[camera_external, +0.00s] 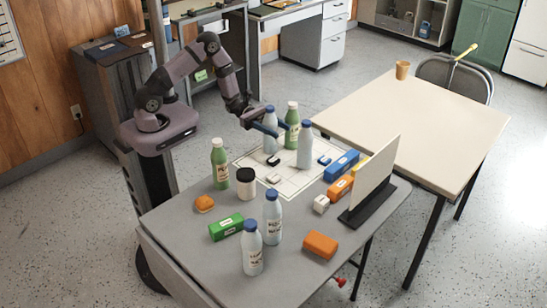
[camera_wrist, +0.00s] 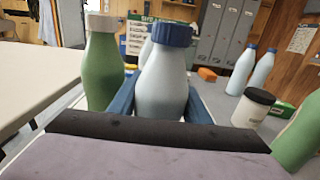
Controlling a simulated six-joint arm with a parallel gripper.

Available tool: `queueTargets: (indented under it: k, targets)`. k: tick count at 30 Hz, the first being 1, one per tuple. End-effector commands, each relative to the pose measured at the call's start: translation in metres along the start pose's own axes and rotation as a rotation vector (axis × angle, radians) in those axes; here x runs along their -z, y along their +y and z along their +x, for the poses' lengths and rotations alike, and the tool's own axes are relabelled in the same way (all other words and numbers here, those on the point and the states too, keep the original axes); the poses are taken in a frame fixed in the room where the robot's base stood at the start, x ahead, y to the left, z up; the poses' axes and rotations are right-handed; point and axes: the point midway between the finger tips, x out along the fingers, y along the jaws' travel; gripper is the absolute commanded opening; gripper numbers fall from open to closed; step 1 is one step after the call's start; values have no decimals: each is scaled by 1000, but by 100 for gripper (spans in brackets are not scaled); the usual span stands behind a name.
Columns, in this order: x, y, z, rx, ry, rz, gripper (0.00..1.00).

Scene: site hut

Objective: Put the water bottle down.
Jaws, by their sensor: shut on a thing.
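My gripper (camera_external: 268,129) is shut on a pale water bottle (camera_external: 270,117) with a blue cap, above the far part of the white lined mat (camera_external: 290,184). The bottle is upright; I cannot tell whether its base touches the mat. In the wrist view the held water bottle (camera_wrist: 163,75) stands between my blue fingers (camera_wrist: 160,103); its lower part is hidden. A green bottle (camera_external: 292,130) with a pale cap stands close beside it, at its left in the wrist view (camera_wrist: 103,70). Another blue-capped bottle (camera_external: 305,150) stands just beyond.
A green bottle (camera_external: 219,168), a dark-lidded jar (camera_external: 247,186) and two blue-capped bottles (camera_external: 252,254) stand nearer. Blue (camera_external: 341,166) and orange boxes and an upright white panel (camera_external: 371,177) line the right side.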

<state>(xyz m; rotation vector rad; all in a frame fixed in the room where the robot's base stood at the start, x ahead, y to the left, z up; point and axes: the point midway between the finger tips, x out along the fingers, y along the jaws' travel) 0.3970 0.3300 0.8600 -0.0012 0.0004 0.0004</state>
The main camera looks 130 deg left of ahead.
Motion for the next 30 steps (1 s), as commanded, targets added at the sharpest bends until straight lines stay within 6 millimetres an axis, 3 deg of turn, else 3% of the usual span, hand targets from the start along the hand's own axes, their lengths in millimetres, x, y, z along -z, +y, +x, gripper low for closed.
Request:
queueTargets:
  k: [2,15,20,30]
  targets:
    - [1,0,0,0,0,0,51]
    - [-4,0,-1,0,0,0,51]
    - [-1,2,-19,-4,1,0,51]
    - [-1,2,-80,-6,0,0,51]
